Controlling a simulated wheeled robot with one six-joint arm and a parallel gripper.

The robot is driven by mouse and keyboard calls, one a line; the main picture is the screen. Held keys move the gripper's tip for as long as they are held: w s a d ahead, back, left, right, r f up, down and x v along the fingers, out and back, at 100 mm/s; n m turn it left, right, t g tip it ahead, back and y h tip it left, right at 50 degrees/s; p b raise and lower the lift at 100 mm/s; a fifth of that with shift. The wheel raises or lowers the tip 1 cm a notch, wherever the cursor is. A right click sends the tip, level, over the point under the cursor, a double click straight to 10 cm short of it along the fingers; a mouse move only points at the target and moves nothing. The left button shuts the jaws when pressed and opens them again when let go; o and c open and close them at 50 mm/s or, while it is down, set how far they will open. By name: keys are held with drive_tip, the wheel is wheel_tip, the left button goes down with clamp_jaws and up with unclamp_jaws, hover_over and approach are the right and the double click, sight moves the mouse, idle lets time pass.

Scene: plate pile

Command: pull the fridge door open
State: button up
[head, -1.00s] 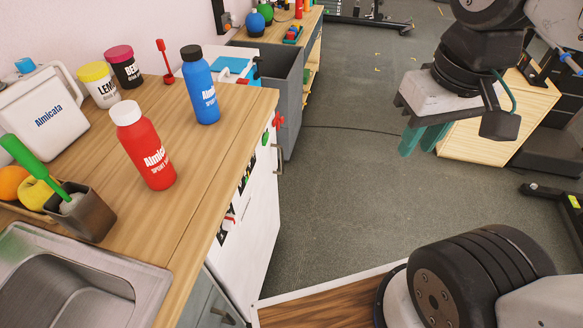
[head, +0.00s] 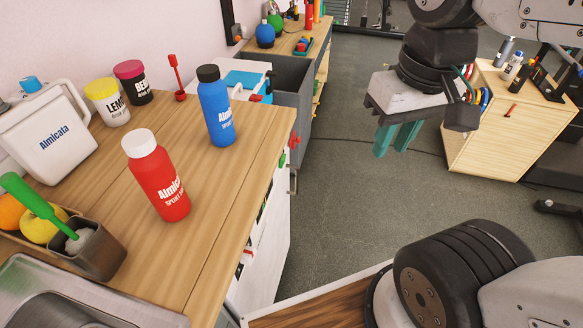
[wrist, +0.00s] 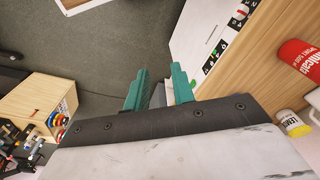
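The white fridge door (head: 268,262) is under the wooden counter, seen steeply from the side in the head view, with magnets on its front. It appears closed. A small handle (head: 293,180) shows near its far edge. In the wrist view the white door (wrist: 205,35) with magnets is at upper right. My gripper (head: 397,138) hangs over the floor, right of the door and apart from it. Its two teal fingers (wrist: 159,85) are spread with a gap and hold nothing.
The counter (head: 215,225) holds a red bottle (head: 158,178), a blue bottle (head: 216,108) and jars. A grey bin (head: 290,95) stands just beyond the fridge. A wooden cabinet (head: 490,130) stands at right. Grey floor (head: 345,200) between is clear.

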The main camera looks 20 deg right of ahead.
drive_tip(key=w+a+f+m+g+y, duration=0.15)
drive_tip(key=w+f+m+y, duration=0.25)
drive_tip(key=w+f+y, duration=0.45)
drive_tip(key=w+a+f+m+g+y, duration=0.1)
drive_tip(key=w+f+m+g+y, duration=0.3)
drive_tip(key=w, duration=0.8)
drive_tip(key=w+d+f+m+t+y, duration=0.2)
drive_tip(key=w+f+m, duration=0.1)
drive_tip(key=f, duration=0.4)
drive_tip(key=w+d+f+m+t+y, duration=0.1)
drive_tip(key=w+f+m+t, duration=0.25)
drive_tip(key=f, duration=0.35)
drive_tip(key=m+t, duration=0.6)
drive_tip(key=m, duration=0.2)
hover_over(297, 193)
drive_tip(key=shift+y, duration=0.45)
drive_tip(key=f, duration=1.5)
drive_tip(key=shift+w+f, duration=0.1)
drive_tip(key=shift+w, duration=0.15)
clamp_jaws()
